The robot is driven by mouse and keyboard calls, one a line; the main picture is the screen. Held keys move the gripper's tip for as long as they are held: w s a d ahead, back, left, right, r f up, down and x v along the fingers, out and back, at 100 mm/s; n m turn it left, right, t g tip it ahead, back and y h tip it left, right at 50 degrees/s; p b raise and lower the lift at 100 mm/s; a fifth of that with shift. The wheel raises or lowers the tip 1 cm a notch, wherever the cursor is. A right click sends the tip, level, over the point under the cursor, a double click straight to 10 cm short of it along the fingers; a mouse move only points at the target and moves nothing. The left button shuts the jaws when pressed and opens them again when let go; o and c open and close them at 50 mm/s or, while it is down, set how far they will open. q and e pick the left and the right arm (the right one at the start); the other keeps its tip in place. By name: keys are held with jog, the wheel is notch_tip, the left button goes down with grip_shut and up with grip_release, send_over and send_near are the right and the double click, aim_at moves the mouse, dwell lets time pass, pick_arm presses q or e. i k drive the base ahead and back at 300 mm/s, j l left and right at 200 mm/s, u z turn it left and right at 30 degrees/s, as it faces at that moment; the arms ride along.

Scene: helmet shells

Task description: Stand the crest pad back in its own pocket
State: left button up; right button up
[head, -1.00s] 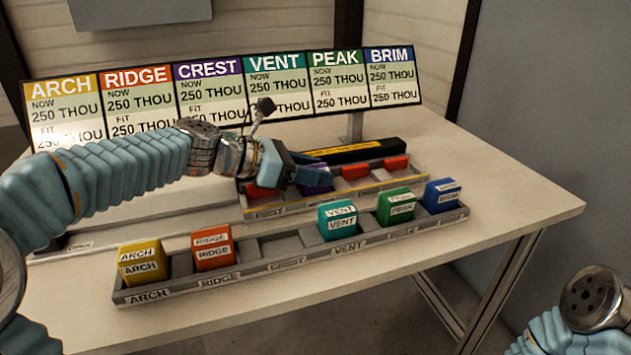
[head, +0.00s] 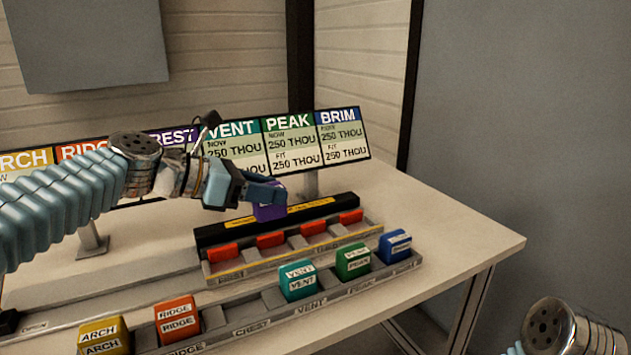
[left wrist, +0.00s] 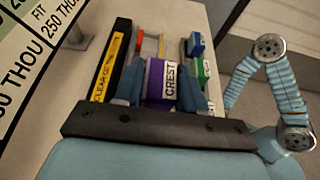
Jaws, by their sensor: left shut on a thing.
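The purple crest pad (head: 268,211) is held in my left gripper (head: 266,194), which is shut on it. The pad is raised above the rear rack, near the black bar. In the left wrist view the pad (left wrist: 156,82) sits between both fingers with its CREST label facing right. The crest pocket (head: 238,309) is empty in the front tray (head: 215,335), between the orange ridge pad (head: 178,320) and the teal vent pad (head: 298,281). Only part of my right arm shows at the lower right; its gripper is out of view.
The rear rack (head: 290,258) holds several red blocks, with a black bar (head: 215,235) behind it. The yellow arch pad (head: 104,336), green peak pad (head: 353,261) and blue brim pad (head: 395,246) stand in the front tray. A sign board (head: 343,145) stands behind. The table's right side is clear.

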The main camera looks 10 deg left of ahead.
aim_at(246, 314)
jog(key=k, duration=1.45)
